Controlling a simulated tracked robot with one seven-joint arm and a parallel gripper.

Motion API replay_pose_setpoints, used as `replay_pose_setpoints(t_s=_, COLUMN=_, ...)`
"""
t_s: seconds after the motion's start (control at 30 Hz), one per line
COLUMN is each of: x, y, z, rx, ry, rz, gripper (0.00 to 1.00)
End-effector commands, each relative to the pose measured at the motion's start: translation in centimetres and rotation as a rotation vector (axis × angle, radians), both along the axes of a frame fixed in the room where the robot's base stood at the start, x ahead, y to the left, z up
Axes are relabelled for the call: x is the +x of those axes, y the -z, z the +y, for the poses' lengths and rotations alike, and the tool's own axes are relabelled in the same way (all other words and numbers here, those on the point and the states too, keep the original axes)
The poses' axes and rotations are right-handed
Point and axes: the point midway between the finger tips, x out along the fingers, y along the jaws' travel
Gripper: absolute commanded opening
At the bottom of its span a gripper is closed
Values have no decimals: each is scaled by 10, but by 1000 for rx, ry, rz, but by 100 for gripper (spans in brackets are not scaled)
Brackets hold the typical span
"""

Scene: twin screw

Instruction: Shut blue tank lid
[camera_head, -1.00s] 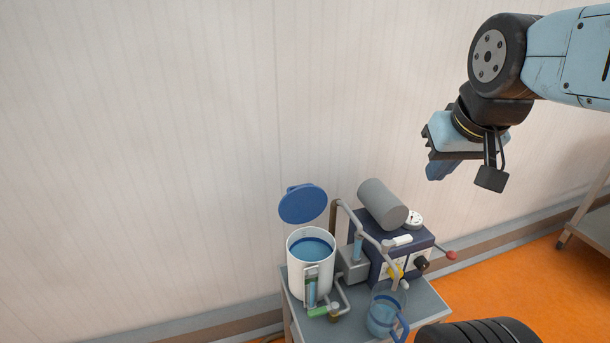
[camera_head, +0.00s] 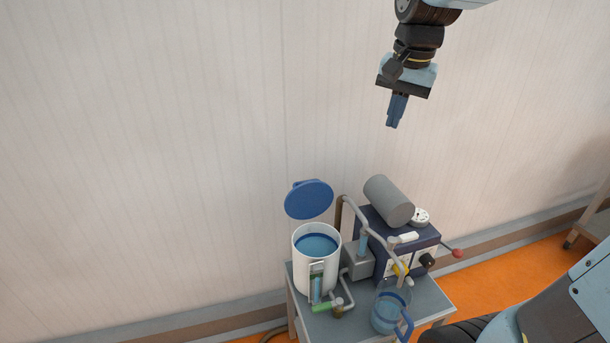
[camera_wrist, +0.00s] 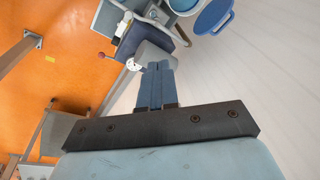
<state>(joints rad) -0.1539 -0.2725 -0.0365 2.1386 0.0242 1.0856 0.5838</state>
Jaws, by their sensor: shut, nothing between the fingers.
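The blue lid (camera_head: 309,199) stands raised above the back of the white tank (camera_head: 315,262), tilted up, so the tank is open and blue liquid shows inside. The lid also shows at the top right of the wrist view (camera_wrist: 212,16), beside the tank's rim (camera_wrist: 183,8). My gripper (camera_head: 392,125) hangs pointing down, well above and to the right of the lid, apart from everything. Its blue fingers are together and empty, also in the wrist view (camera_wrist: 157,68).
The tank stands on a grey table (camera_head: 352,325) with a dark blue pump box (camera_head: 412,248), a grey cylinder (camera_head: 388,201) and pipes. A clear jug with a blue handle (camera_head: 389,312) stands at the front. The pale wall (camera_head: 150,150) is behind. Space above the table is free.

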Motion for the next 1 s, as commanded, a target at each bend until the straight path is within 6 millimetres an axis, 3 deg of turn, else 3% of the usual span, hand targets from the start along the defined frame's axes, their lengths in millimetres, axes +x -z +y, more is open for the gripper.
replay_pose_setpoints(t_s=0.1, x=33, y=7, z=16, rx=11, ry=83, rz=68, gripper=0)
replay_pose_setpoints(t_s=0.37, x=97, y=32, z=54, rx=7, ry=284, rz=202, gripper=0)
replay_pose_setpoints(t_s=0.6, x=150, y=70, z=96, rx=-35, ry=472, rz=316, gripper=0)
replay_pose_setpoints(t_s=0.8, x=187, y=111, z=134, rx=-95, ry=629, rz=391, gripper=0)
replay_pose_setpoints(t_s=1.0, x=211, y=148, z=165, rx=-155, ry=753, rz=437, gripper=0)
